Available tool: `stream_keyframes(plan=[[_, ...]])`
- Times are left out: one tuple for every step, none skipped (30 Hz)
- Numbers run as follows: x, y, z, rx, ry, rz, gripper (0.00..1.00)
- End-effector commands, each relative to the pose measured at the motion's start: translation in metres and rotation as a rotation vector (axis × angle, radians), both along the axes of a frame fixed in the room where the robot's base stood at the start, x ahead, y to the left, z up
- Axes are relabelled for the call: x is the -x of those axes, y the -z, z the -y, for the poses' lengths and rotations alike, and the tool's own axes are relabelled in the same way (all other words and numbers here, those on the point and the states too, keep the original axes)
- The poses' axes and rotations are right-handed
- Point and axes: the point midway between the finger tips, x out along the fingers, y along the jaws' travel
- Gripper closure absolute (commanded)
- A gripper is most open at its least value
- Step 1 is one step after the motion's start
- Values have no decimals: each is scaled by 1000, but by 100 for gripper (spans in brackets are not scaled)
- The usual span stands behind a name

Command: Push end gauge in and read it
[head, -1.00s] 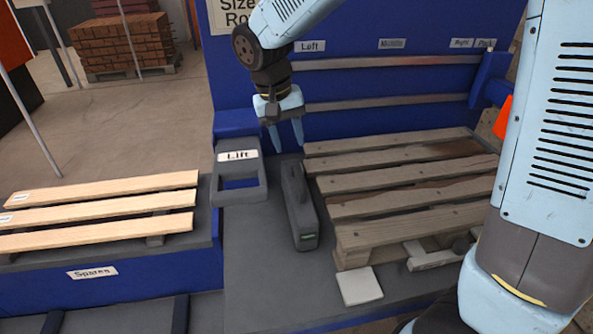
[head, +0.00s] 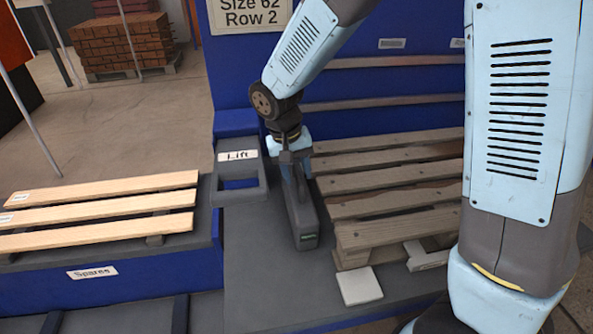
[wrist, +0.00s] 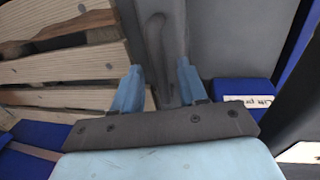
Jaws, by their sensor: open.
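A dark grey box-shaped gauge (head: 304,226) with a handle along its top stands on the grey deck, close to the left end of the wooden pallet (head: 375,215). My gripper (head: 294,170) is low over the far part of the gauge. In the wrist view my open gripper (wrist: 159,75) has one finger on each side of the gauge's handle (wrist: 155,35). I cannot tell whether the fingers touch it. The pallet boards (wrist: 65,55) lie left of the fingers there.
A grey frame labelled "Lift" (head: 238,156) stands just left of the gauge. Light boards (head: 100,207) lie on the "Spares" rack at left. A pale square plate (head: 360,286) lies in front of the pallet. A blue panel with rails (head: 390,80) rises behind.

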Motion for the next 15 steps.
stream_keyframes(plan=[[0,0,0,0,0,0,58],[0,0,0,0,0,0,61],[0,0,0,0,0,0,64],[0,0,0,0,0,0,67],[0,0,0,0,0,0,70],[0,0,0,0,0,0,74],[0,0,0,0,0,0,77],[0,0,0,0,0,0,80],[0,0,0,0,0,0,84],[0,0,0,0,0,0,86],[0,0,0,0,0,0,89],[0,0,0,0,0,0,93],[0,0,0,0,0,0,96],[0,0,0,0,0,0,99],[0,0,0,0,0,0,100]])
